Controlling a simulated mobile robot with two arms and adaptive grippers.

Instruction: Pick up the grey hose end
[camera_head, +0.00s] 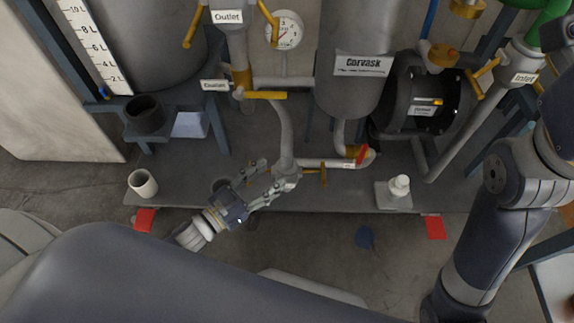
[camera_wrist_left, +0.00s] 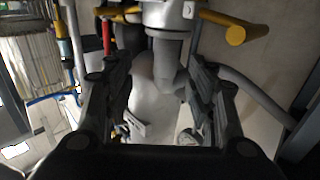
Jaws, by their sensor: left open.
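A grey hose (camera_head: 285,130) hangs in the head view from below the yellow-handled valve and curves down to the grey deck. Its lower grey end (camera_head: 288,172) is just beyond my left gripper (camera_head: 269,181). That gripper is open, with its two fingers pointing right toward the hose end. In the left wrist view a grey bent pipe or hose (camera_wrist_left: 170,75) shows between the open fingers (camera_wrist_left: 158,72). I cannot tell whether the fingers touch it. My right arm shows at the right, but its gripper is out of view.
A white cup (camera_head: 143,183) stands at the deck's left edge, and a white bottle (camera_head: 399,187) stands on the right. A dark pump (camera_head: 422,103), a tank labelled Corvask (camera_head: 352,85) and a gauge (camera_head: 286,30) are behind.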

